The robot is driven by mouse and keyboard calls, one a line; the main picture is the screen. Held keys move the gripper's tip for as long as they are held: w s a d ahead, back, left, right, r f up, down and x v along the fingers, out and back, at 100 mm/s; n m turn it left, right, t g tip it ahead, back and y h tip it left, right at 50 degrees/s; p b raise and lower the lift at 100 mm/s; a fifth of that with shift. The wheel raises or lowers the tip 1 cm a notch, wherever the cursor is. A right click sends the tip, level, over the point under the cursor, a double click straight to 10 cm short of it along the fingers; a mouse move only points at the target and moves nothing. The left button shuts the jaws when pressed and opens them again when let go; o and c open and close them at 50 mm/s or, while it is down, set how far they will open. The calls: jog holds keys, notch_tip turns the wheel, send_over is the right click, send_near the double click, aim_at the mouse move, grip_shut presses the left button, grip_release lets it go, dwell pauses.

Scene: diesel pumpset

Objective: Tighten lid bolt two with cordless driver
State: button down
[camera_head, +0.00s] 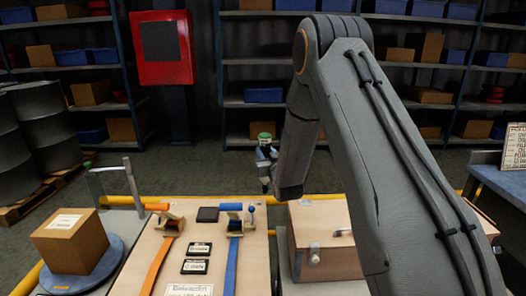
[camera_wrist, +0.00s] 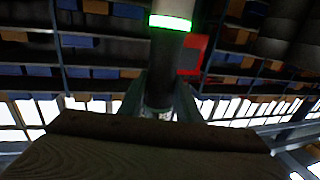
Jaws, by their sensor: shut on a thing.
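The cordless driver shows in the wrist view as a dark cylinder (camera_wrist: 166,52) with a glowing green ring, between the two fingers of my gripper (camera_wrist: 160,98). My gripper is shut on it. In the head view, my gripper (camera_head: 265,165) is raised behind the table, partly hidden by my arm, with the driver's green part (camera_head: 264,137) at its top. The driver's tip cannot be made out. A wooden box with a lid (camera_head: 318,222) stands to the right, partly covered by my arm. No lid bolt can be told apart with certainty.
A wooden board (camera_head: 206,216) carries an orange strap (camera_head: 157,262), a blue strap (camera_head: 233,262) and small labelled plates. A cardboard box (camera_head: 71,240) sits on a blue round plate (camera_head: 115,262) at left. Drums, shelves and a red wall box (camera_head: 163,48) stand behind.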

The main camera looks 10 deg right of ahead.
jog(key=shift+w+a+f+b, duration=0.1)
jog(key=shift+a+f+b, duration=0.4)
jog(key=shift+f, duration=0.25)
jog(key=shift+s+a+f+b, duration=0.1)
jog(key=shift+a+f+b, duration=0.25)
jog(key=shift+f+b, duration=0.3)
jog(key=shift+w+a+f+b, duration=0.1)
jog(key=shift+a+f+b, duration=0.35)
jog(key=shift+f, duration=0.4)
jog(key=shift+f+b, duration=0.6)
jog(key=shift+f, duration=0.05)
dwell(1.9)
jog(key=shift+r, duration=0.1)
